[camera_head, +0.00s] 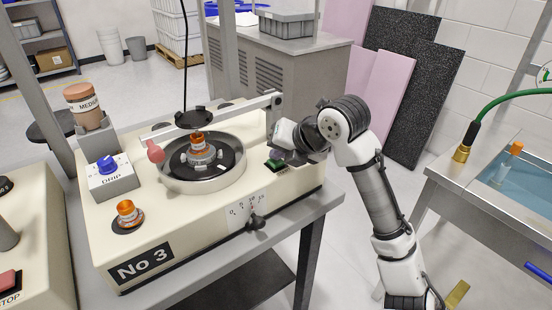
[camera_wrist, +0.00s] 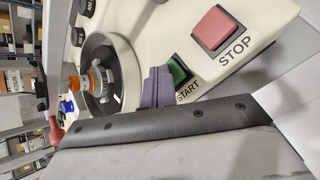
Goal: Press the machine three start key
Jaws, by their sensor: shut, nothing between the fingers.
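The machine marked No 3 (camera_head: 205,225) is a cream housing in the head view. Its green start key (camera_head: 275,164) is on the right of its top, partly covered by my gripper (camera_head: 281,155). In the wrist view the green start key (camera_wrist: 177,70) shows above the START label, right beside the tips of my gripper (camera_wrist: 157,72). The fingers are shut together and empty. I cannot tell whether they touch the key. The red stop key (camera_wrist: 216,29) is beside the start key in the wrist view; my gripper hides it in the head view.
A round pan (camera_head: 203,165) with an orange-topped piece sits left of my gripper, under a grey lever arm (camera_head: 240,112). A sink (camera_head: 510,190) stands at right.

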